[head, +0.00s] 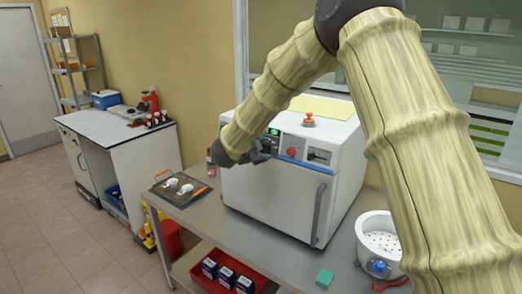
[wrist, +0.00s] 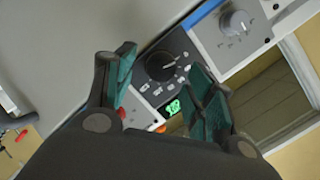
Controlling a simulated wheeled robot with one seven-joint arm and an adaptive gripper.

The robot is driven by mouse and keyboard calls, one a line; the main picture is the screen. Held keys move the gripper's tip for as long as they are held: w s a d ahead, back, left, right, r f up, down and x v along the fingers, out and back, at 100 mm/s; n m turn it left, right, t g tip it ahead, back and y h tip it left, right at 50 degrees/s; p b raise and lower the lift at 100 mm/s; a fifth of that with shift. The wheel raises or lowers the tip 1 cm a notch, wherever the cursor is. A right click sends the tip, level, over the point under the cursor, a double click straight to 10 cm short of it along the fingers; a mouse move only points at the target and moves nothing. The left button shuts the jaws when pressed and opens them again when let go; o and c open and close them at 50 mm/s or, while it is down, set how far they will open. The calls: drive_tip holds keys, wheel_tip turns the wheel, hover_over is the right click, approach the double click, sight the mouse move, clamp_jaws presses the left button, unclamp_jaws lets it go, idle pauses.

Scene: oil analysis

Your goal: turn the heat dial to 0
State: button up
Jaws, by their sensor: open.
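A white oven-like cabinet (head: 265,195) stands on the metal bench, with a control strip along its top front edge. In the wrist view a round black dial (wrist: 162,66) with a pale pointer mark sits on a dark panel, beside a lit green display (wrist: 172,107). A grey knob (wrist: 237,22) with scale marks sits on a separate pale panel. I cannot tell from the labels which one is the heat dial. My gripper (head: 262,153) is at the control strip, open. Its fingers (wrist: 163,78) lie either side of the black dial in the picture; contact cannot be told.
A red knob (head: 291,152) is right of my gripper on the strip. An orange-handled object (head: 309,120) stands on the cabinet top. A dark tray (head: 178,187) lies left on the bench, a white perforated pot (head: 378,225) right. My arm passes over the cabinet.

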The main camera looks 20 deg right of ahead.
drive_tip(key=v, duration=1)
drive_tip(key=shift+s, duration=0.1)
drive_tip(key=s+d+f+n+y+b, duration=0.1)
drive_tip(key=s+f+n, duration=0.2)
drive_tip(key=f, duration=0.8)
drive_tip(key=s+d+f+n+y+b, duration=0.15)
drive_tip(key=f+n, duration=0.25)
drive_tip(key=f, duration=0.7)
drive_tip(key=s+f+n+g+y, duration=0.1)
drive_tip(key=s+f+n+y, duration=0.15)
drive_tip(key=s+f, duration=0.6)
drive_tip(key=s+f+n+g+y, duration=0.1)
drive_tip(key=s+f+n, duration=0.35)
drive_tip(key=f, duration=0.75)
drive_tip(key=s+f+n+g+y+b, duration=0.1)
drive_tip(key=s+f, duration=0.4)
drive_tip(key=s, duration=0.7)
drive_tip(key=s+f+n+g+y+b, duration=0.1)
drive_tip(key=s+f+n+g, duration=0.2)
drive_tip(key=s, duration=0.9)
drive_tip(key=s+f+n+g+y+b, duration=0.1)
drive_tip(key=s+f+g, duration=0.3)
drive_tip(key=s+f, duration=0.4)
drive_tip(key=s, duration=0.5)
drive_tip(key=shift+d+n+y, duration=0.25)
drive_tip(key=shift+n+y, duration=0.05)
drive_tip(key=shift+n, duration=0.1)
drive_tip(key=shift+c, duration=0.3)
